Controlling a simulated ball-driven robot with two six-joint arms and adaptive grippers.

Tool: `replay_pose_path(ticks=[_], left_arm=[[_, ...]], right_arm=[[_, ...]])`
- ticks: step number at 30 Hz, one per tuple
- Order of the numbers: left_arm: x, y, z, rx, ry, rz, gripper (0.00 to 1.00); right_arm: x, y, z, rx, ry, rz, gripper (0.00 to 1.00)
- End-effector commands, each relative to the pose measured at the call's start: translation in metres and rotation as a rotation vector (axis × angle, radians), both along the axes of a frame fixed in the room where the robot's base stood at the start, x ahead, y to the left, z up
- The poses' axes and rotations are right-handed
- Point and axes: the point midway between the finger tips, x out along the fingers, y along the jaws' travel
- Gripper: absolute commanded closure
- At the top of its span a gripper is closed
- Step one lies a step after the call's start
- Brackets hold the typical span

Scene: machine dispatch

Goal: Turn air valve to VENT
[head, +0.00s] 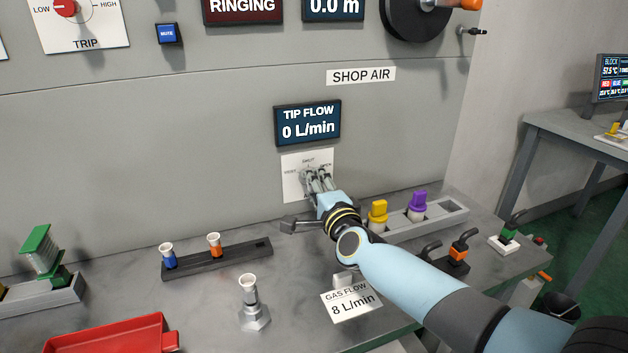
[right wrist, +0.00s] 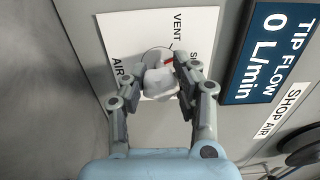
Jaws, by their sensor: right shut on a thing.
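The air valve's white plate (head: 293,182) is on the panel under the TIP FLOW display. Its labels read VENT at left, SHUT at top and OPEN at right in the head view. My right gripper (head: 316,180) is at the plate. In the right wrist view, its fingers (right wrist: 158,78) are shut on the pale valve knob (right wrist: 158,82), one on each side. A red mark on the knob points toward the VENT and SHUT side; a finger partly hides it, so its exact setting is unclear. My left gripper is not in view.
The TIP FLOW display (head: 308,122) reads 0 L/min. Below the valve, a grey rack (head: 451,210) holds yellow and purple pieces. A dark rack (head: 216,259) holds blue and orange pieces. A red tray (head: 112,336) lies at front left.

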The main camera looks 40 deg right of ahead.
Motion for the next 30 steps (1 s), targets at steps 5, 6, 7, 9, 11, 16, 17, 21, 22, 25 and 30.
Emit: replay_pose_path(ticks=[5, 6, 7, 9, 11, 16, 17, 21, 22, 25, 30], left_arm=[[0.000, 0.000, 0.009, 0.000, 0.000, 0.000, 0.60], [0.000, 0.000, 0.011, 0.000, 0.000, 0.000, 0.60], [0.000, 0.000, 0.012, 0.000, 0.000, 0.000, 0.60], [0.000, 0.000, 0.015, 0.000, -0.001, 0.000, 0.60], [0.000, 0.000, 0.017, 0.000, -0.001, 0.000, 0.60], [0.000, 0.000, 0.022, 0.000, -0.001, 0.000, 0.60], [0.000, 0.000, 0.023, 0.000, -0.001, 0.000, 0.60], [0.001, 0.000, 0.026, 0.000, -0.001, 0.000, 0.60], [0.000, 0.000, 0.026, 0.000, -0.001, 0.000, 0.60], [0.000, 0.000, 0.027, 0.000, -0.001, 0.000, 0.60], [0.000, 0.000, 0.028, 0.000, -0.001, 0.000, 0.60]], right_arm=[[-0.001, 0.001, -0.001, -0.158, 0.043, 0.001, 1.00], [-0.001, 0.001, 0.000, -0.194, 0.051, 0.001, 1.00], [0.000, 0.001, -0.001, -0.219, 0.057, 0.001, 1.00], [-0.001, 0.001, -0.001, -0.278, 0.072, 0.002, 1.00], [0.000, 0.001, -0.001, -0.326, 0.083, 0.002, 1.00], [-0.001, 0.000, -0.002, -0.438, 0.110, 0.002, 1.00], [-0.001, 0.000, -0.002, -0.456, 0.115, 0.002, 1.00], [-0.001, 0.000, -0.003, -0.520, 0.131, 0.002, 1.00], [-0.001, 0.000, -0.003, -0.530, 0.134, 0.002, 1.00], [-0.001, 0.000, -0.003, -0.561, 0.140, 0.003, 1.00], [-0.001, 0.000, -0.004, -0.585, 0.146, 0.002, 1.00]])
